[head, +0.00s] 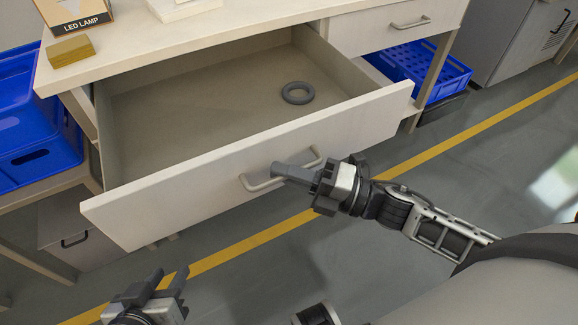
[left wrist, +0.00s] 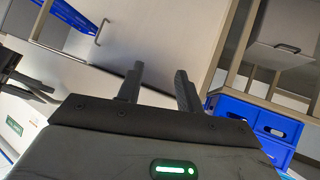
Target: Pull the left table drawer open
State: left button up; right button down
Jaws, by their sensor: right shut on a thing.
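The left table drawer (head: 150,207) is pulled well out from the table in the head view, and its inside shows.
A blue crate (head: 35,130) stands at the left, another blue crate (head: 425,68) under the right drawer (head: 385,27), which is shut. A wooden block (head: 70,50) and an LED lamp box (head: 72,12) are on the tabletop (head: 140,45). Floor in front is clear.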

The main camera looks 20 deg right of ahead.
jog(key=c, duration=1.5)
grip_release()
jog(key=shift+s+d, duration=0.1)
jog(key=shift+d, duration=0.1)
jog(key=v, duration=1.5)
jog(key=shift+s+d+f+p, duration=0.1)
jog(key=shift+d+f+p, duration=0.15)
jog(key=shift+p, duration=0.15)
